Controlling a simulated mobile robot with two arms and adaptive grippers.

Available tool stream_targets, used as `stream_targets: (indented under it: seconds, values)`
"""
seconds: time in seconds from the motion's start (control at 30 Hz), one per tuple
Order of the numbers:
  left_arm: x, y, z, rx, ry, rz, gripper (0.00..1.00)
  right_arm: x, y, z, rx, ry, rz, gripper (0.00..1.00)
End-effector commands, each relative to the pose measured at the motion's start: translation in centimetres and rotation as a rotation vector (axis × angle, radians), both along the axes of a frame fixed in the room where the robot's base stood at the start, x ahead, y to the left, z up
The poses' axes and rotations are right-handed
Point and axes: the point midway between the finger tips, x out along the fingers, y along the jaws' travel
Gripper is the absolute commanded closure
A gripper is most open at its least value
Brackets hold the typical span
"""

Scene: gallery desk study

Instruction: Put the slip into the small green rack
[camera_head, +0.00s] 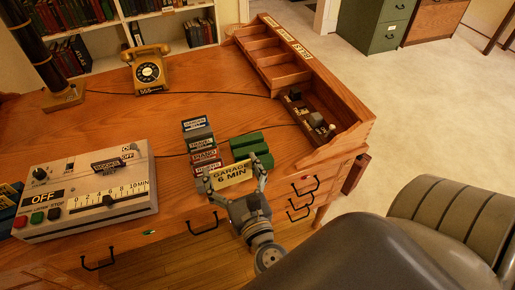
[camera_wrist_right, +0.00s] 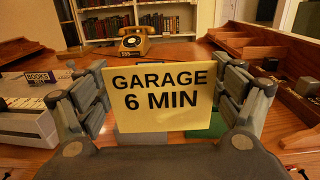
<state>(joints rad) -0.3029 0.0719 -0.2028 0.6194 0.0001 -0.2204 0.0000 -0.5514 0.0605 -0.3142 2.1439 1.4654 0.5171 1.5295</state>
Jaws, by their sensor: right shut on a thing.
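The slip is a yellow card (camera_head: 231,174) reading "GARAGE 6 MIN". My right gripper (camera_head: 233,178) is shut on it at its left and right edges and holds it upright near the desk's front edge. The slip also fills the middle of the right wrist view (camera_wrist_right: 163,98), with its print facing the camera. The small green rack (camera_head: 247,140) stands on the desk just beyond the slip. The slip and gripper partly cover it in the head view, and only bits of green show around the card in the wrist view (camera_wrist_right: 199,134). My left gripper is not in view.
Labelled blocks (camera_head: 203,157) stand in a row left of the rack. A control box (camera_head: 85,195) with a slider is at the left. A wooden compartment tray (camera_head: 345,140) lines the right edge. A yellow telephone (camera_head: 149,72) stands at the back. The desk middle is clear.

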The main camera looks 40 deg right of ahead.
Motion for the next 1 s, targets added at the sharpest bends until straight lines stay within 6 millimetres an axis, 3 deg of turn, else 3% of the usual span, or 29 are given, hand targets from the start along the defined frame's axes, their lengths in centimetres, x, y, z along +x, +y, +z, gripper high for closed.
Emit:
stream_targets:
  seconds: [0.03,0.13,0.37,0.47,0.8,1.0]
  values:
    - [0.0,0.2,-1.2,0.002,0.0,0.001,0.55,1.0,0.5,-1.8,0.011,0.0,-0.028,0.26]
    - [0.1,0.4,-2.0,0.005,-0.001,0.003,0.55,2.4,1.3,-3.5,0.019,0.006,-0.063,0.26]
    - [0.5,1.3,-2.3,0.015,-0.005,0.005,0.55,4.2,1.8,-4.7,0.024,0.014,-0.093,0.26]
    - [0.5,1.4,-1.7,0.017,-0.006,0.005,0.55,4.8,0.2,-4.7,0.02,0.014,-0.093,0.26]
    - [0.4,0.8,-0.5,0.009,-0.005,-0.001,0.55,7.7,-8.4,-5.7,0.019,0.014,-0.091,0.26]
    - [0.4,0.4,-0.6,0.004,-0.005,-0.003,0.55,8.9,-11.9,-6.3,0.022,0.014,-0.091,0.26]
